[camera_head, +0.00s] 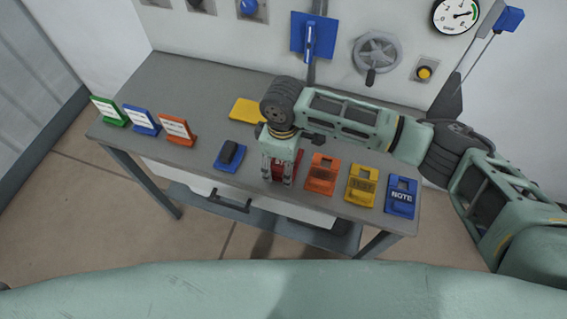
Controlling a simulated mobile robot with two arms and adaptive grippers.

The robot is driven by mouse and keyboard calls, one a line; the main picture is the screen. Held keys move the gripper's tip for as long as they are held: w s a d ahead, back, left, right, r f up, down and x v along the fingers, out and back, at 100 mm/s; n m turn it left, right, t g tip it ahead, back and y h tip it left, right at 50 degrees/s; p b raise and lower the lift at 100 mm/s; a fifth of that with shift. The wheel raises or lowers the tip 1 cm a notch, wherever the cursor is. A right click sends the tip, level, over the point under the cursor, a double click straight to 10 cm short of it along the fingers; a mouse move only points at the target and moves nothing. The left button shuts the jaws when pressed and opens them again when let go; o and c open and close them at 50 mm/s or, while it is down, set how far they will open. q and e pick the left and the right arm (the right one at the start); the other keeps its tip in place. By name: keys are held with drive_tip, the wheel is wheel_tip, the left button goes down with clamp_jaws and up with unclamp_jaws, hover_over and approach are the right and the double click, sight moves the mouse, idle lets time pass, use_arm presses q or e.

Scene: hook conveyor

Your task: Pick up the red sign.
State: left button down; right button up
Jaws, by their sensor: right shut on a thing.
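The red sign (297,158) stands on the grey table, between the blue holder on its left and the orange sign on its right. My right gripper (279,176) reaches down over the red sign from above and is shut on it. The gripper's fingers hide much of the sign, and I cannot tell whether the sign still touches the tabletop. My left gripper is not in view.
The grey table (190,84) carries orange (321,175), yellow (361,186) and blue NOTE (401,197) signs to the right. Green (109,112), blue (142,120) and orange (177,130) signs stand at left. A blue holder (230,156) is beside my gripper. The wall has a handwheel (377,53).

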sight(283, 168)
drive_tip(key=shift+r, duration=0.3)
wheel_tip(283, 168, up, 4)
drive_tip(key=shift+f+b, duration=0.2)
drive_tip(key=shift+b, duration=0.3)
drive_tip(key=s+d+r, duration=0.4)
drive_tip(key=s+r, duration=0.2)
drive_tip(key=s, duration=0.4)
drive_tip(key=shift+s+d+r, duration=0.3)
drive_tip(key=shift+s+r, duration=0.05)
drive_tip(key=shift+r, duration=0.05)
drive_tip(key=d+r+m, duration=0.2)
drive_tip(key=d+m, duration=0.5)
drive_tip(key=w+d+r+m, duration=0.1)
drive_tip(key=d+r+m, duration=0.2)
drive_tip(key=d+m, duration=0.4)
drive_tip(key=shift+w+d+r, duration=0.15)
drive_tip(key=shift+d+r, duration=0.1)
drive_tip(key=shift+r, duration=0.1)
